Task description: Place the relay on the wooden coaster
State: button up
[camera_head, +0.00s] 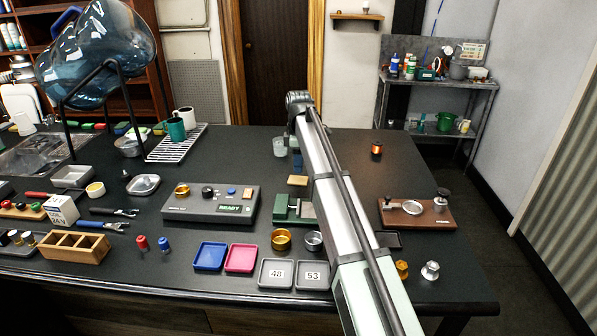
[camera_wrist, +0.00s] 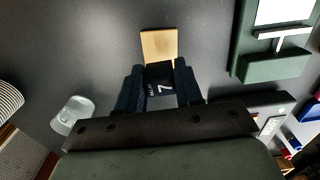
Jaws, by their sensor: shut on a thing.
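My gripper (camera_wrist: 159,72) is shut on the relay (camera_wrist: 161,92), a dark block marked with a white 7, which sits between its two dark blue fingers in the wrist view. The wooden coaster (camera_wrist: 159,45) is a small pale square just beyond the fingertips in the wrist view. In the head view the coaster (camera_head: 298,181) lies on the dark bench, in front of and just below my gripper (camera_head: 297,158). The relay is hard to make out in the head view. I cannot tell its height above the bench.
A clear glass (camera_head: 279,147) stands left of my gripper. A grey control box (camera_head: 212,203) is to the left. A wooden board (camera_head: 417,214) lies at the right. Open bench lies beyond the arm.

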jog(key=shift+f, duration=1.75)
jog(key=shift+f, duration=0.2)
jog(key=o, duration=1)
notch_tip(320, 180, up, 12)
jog(key=shift+r, duration=0.2)
